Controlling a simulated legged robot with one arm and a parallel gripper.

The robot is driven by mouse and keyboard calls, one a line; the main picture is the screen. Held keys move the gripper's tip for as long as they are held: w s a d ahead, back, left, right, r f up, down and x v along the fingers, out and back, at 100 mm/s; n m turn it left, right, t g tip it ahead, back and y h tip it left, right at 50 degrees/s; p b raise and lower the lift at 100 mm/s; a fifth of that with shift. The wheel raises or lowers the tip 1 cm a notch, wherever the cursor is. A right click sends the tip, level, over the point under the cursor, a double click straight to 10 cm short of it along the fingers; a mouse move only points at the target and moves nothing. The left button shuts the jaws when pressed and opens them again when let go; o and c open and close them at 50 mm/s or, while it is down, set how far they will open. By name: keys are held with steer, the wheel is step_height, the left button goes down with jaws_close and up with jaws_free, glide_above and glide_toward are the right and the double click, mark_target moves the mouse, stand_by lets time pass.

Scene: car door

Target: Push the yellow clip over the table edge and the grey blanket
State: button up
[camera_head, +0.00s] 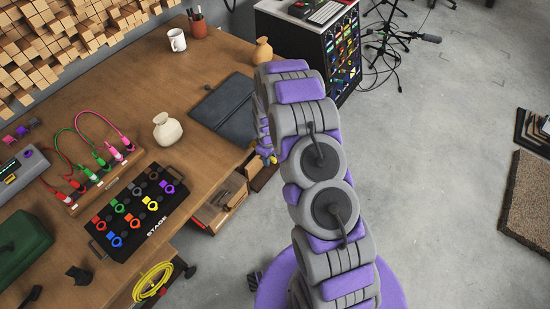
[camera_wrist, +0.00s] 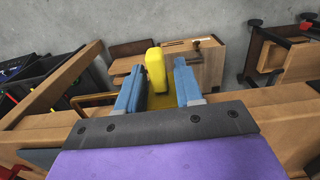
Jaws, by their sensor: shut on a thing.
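My gripper (camera_wrist: 157,86) is shut on the yellow clip (camera_wrist: 155,68), which stands between its two blue fingers in the wrist view. In the head view, the gripper (camera_head: 265,152) is at the right edge of the wooden table (camera_head: 205,65), largely hidden by my arm. A small yellow bit of the clip (camera_head: 272,160) shows there. A dark grey folded sheet, seemingly the grey blanket (camera_head: 228,108), lies flat on the table by that edge, just left of the gripper. Whether the clip touches the blanket or table edge is hidden.
A STAGE pedal board (camera_head: 138,213) is at the front left. An open drawer (camera_head: 220,208) juts out below the edge. A black cabinet (camera_head: 325,45) stands behind.

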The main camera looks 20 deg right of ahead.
steer(key=shift+w, duration=0.25)
steer(key=w+a, duration=0.1)
steer(key=w+b, duration=0.1)
steer(key=w, duration=0.1)
steer(key=shift+a, duration=0.4)
steer(key=w, duration=0.2)
steer(key=shift+w+a, duration=0.25)
steer(key=shift+w, duration=0.1)
steer(key=o, duration=0.9)
steer(key=shift+c, duration=0.2)
steer(key=shift+o, duration=1.3)
steer(key=shift+a, duration=0.35)
steer(key=shift+d, duration=0.3)
